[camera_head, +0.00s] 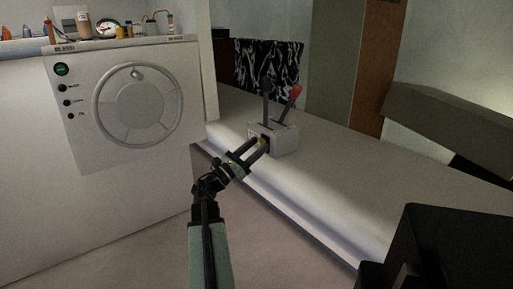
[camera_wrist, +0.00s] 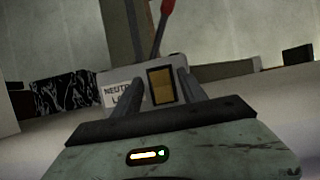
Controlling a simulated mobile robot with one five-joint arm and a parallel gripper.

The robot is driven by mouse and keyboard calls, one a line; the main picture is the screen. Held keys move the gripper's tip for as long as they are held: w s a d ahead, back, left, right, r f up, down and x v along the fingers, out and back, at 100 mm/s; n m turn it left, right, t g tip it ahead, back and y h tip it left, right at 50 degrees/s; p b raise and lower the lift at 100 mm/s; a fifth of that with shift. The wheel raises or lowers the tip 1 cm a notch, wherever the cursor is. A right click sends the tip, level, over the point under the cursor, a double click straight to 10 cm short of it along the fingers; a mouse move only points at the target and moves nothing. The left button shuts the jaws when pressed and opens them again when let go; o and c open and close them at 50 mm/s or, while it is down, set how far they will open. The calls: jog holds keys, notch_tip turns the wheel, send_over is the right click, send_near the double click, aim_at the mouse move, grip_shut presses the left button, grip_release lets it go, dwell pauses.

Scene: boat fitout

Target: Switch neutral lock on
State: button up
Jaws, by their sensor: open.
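The neutral lock switch is an amber rocker in a dark frame, on the front face of a grey lever box (camera_head: 287,140). In the wrist view the rocker (camera_wrist: 161,86) shows between my fingers, beside a white label (camera_wrist: 118,94) reading "NEUTR…", partly covered by the left finger. The box carries a black lever (camera_head: 266,98) and a red-topped lever (camera_head: 296,91). My gripper (camera_head: 256,146) is open and empty, its fingertips close in front of the box face. I cannot tell whether they touch it. Which way the rocker is pressed is not clear.
The box stands on a long pale bench (camera_head: 335,180) with a black-and-white patterned cloth (camera_head: 268,62) behind. A white panel with a round handwheel (camera_head: 138,103) is at left, bottles and a gauge on top. A dark block (camera_head: 450,250) stands at lower right.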

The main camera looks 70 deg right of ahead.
jog(key=b+v, duration=0.3)
jog(key=v, duration=0.4)
jog(key=shift+w+a, duration=0.2)
jog(key=shift+a, duration=0.1)
jog(key=shift+f, duration=0.1)
